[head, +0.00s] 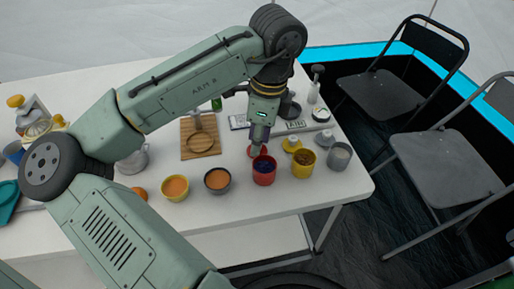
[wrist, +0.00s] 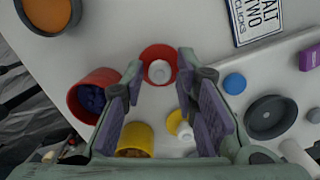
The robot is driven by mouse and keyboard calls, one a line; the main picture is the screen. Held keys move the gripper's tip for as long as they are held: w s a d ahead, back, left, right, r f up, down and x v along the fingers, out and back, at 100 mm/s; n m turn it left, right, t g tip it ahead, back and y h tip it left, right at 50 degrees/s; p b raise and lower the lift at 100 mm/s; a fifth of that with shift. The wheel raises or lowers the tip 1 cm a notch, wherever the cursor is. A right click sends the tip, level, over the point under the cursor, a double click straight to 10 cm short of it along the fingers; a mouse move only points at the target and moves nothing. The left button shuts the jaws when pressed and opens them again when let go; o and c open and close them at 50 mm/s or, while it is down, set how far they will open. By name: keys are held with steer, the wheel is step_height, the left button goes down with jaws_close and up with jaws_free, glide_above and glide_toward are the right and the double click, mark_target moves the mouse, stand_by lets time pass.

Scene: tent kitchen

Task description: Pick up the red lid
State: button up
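The red lid (wrist: 147,54) is a small round disc with a pale knob (wrist: 159,71). It lies on the white table, just beyond my gripper's fingertips in the wrist view. In the head view the red lid (head: 252,150) is partly hidden behind my gripper (head: 259,146). My gripper (wrist: 158,72) is open, pointing down, with the lid centred between its two purple-padded fingers and nothing held. The red pot (wrist: 88,97) with dark blue contents stands close beside the lid, and also shows in the head view (head: 264,177).
A yellow pot (head: 303,170), a pale pot (head: 339,160) and a yellow lid (head: 291,146) stand to the right. Bowls of orange food (head: 175,190) and a wooden board (head: 200,147) are to the left. A sign (wrist: 257,18) lies behind. Chairs (head: 383,95) stand past the table's edge.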

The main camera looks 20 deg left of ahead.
steer(key=shift+f, duration=0.2)
steer(key=shift+c, duration=0.4)
steer(key=c, duration=0.5)
